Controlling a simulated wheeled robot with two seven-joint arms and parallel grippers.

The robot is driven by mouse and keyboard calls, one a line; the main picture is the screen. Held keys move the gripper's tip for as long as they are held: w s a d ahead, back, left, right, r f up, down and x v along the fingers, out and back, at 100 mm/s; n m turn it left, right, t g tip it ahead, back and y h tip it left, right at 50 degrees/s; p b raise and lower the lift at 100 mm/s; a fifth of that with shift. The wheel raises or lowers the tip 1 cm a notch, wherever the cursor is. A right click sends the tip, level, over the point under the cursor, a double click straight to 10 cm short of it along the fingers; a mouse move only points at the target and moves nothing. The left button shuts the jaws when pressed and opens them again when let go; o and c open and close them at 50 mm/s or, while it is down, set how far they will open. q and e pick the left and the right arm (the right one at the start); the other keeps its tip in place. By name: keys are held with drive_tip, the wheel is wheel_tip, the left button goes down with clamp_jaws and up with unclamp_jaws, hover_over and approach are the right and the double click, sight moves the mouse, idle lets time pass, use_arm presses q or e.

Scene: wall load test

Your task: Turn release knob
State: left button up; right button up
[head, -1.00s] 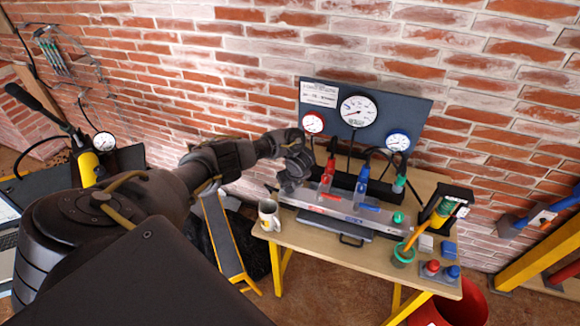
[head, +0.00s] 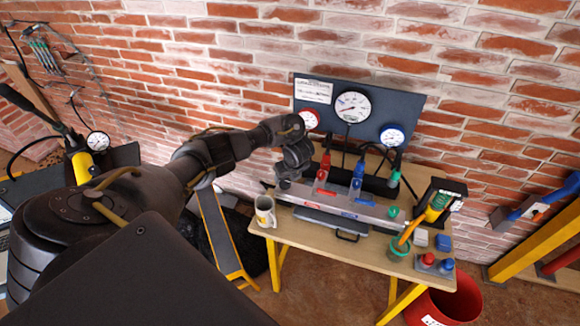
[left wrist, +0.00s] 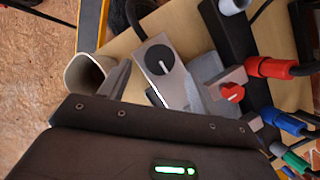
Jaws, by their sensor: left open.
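A round black knob with a white line (left wrist: 160,58) sits on the end of a grey metal manifold, seen in the left wrist view. The manifold (head: 375,213) lies along the table in the head view, where my arm and gripper hide its left end and the black knob. My left gripper (left wrist: 162,88) is open, its grey fingers either side of the manifold end, with the knob beyond the tips. I cannot tell whether they touch it. In the head view my left gripper (head: 286,184) is over the table's left part. A small red knob (left wrist: 232,91) sits right of the fingers.
A mug (head: 265,211) stands close by on the table's left edge, also in the left wrist view (left wrist: 85,74). Red and blue hose fittings (head: 358,174) rise behind the manifold. A gauge panel (head: 390,107) stands at the back.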

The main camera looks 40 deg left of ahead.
use_arm(q)
drive_tip(key=w+p+v, duration=0.1)
drive_tip(key=p+v, duration=0.1)
drive_tip(key=v, duration=0.4)
drive_tip(key=shift+s, duration=0.4)
drive_tip(key=shift+s+r, duration=0.2)
